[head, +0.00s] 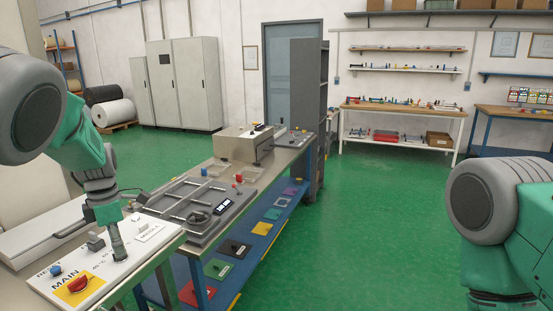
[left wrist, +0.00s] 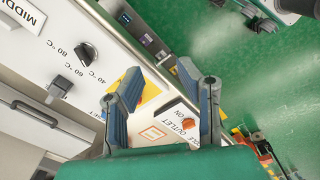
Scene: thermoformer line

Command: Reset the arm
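My left arm comes in from the left in the head view, and my left gripper (head: 118,250) points down over the white control panel (head: 150,252). In the left wrist view the left gripper (left wrist: 158,78) is open, its two blue-grey fingers apart with nothing between them. Whether a fingertip touches the panel I cannot tell. My right arm shows at the right edge of the head view; its gripper is outside the picture.
The panel carries a blue button (head: 56,270), a red MAIN switch (head: 78,284) on yellow, and a black temperature knob (left wrist: 87,51). A workbench with a grey frame (head: 186,204) and a metal box (head: 240,146) stands beyond. Green floor (head: 350,220) is clear to the right.

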